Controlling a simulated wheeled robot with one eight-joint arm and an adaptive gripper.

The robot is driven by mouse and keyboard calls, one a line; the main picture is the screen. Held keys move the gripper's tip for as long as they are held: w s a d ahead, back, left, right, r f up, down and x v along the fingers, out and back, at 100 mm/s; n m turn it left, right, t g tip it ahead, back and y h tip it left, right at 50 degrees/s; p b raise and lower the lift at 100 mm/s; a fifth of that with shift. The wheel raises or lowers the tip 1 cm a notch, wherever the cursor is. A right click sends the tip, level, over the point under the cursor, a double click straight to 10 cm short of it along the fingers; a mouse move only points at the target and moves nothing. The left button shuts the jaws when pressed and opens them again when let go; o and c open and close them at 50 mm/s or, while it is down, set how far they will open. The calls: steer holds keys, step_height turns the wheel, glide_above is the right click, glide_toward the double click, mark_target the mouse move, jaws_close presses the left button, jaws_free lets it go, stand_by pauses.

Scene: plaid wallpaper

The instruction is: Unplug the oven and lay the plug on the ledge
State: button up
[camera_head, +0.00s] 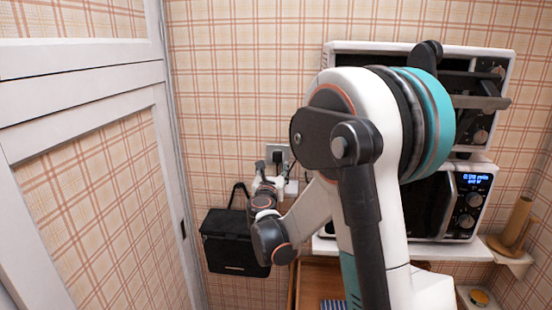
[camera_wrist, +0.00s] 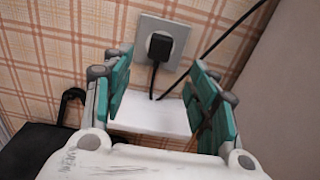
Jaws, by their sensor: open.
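A black plug (camera_wrist: 160,46) sits in a grey wall socket (camera_wrist: 175,32), with its cord hanging down; the socket also shows small in the head view (camera_head: 285,151). My gripper (camera_wrist: 160,92) is open, its teal pads apart, below and in front of the plug, not touching it. A white ledge (camera_wrist: 150,116) shows between the fingers, under the socket. In the head view my gripper (camera_head: 270,184) is near the socket, small and partly covering the ledge. Two oven-like appliances stand at the right, an upper one (camera_head: 335,55) and a lower one (camera_head: 470,205); my arm hides much of both.
A black bag (camera_head: 236,243) hangs on the wall below left of the socket. A second black cord (camera_wrist: 230,35) runs up to the right beside it. A white-framed door (camera_head: 90,100) stands at the left.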

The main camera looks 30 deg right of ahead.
mark_target(277, 159)
steer(key=shift+w, duration=0.1)
steer(key=shift+x, duration=4.4)
steer(key=shift+c, duration=0.5)
jaws_close()
steer(key=v, duration=0.6)
